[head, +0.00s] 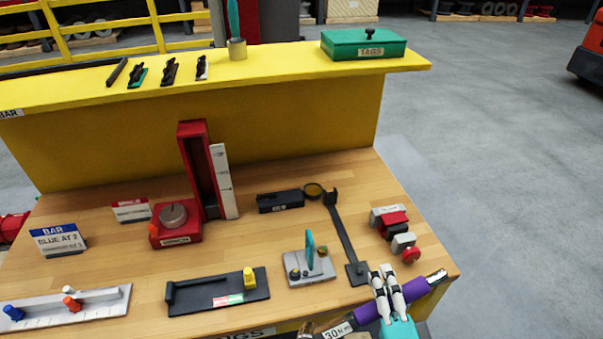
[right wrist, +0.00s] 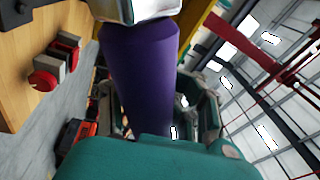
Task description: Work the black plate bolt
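The black plate (head: 205,295) lies flat on the bench top at front centre, with a yellow knob (head: 249,278) standing near its right end and a red and green strip by its front edge. My right gripper (head: 381,272) is at the front right of the bench, well to the right of the plate and apart from it. Its pale fingers lie close together across a purple cylinder (head: 415,289), also large in the right wrist view (right wrist: 140,75). Whether they grip it is unclear. My left gripper is not in view.
A grey plate with a teal lever (head: 309,250) stands between the black plate and my right gripper. A red button (head: 411,254) is at the right edge. A pale rail with coloured knobs (head: 100,305) is left of the plate.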

